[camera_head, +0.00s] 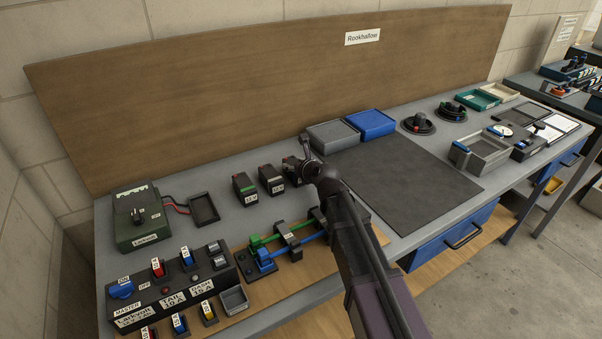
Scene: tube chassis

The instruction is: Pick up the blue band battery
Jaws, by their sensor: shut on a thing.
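Three small dark batteries stand in a row on the grey bench. The left one (245,187) has a green band and the middle one (271,180) has a dark top with a red spot. The right battery (293,172) is partly covered by my gripper (305,157), which comes in from the right and is shut on it. Its band colour is hidden or too small to tell. No blue band shows clearly on any battery. Whether the held battery touches the bench cannot be told.
A green charger box (142,217) and a small dark tray (203,209) are at left. A switch panel (172,290) and a cable rig (290,241) are in front. Grey (333,136) and blue (371,124) trays stand behind a bare dark mat (420,185).

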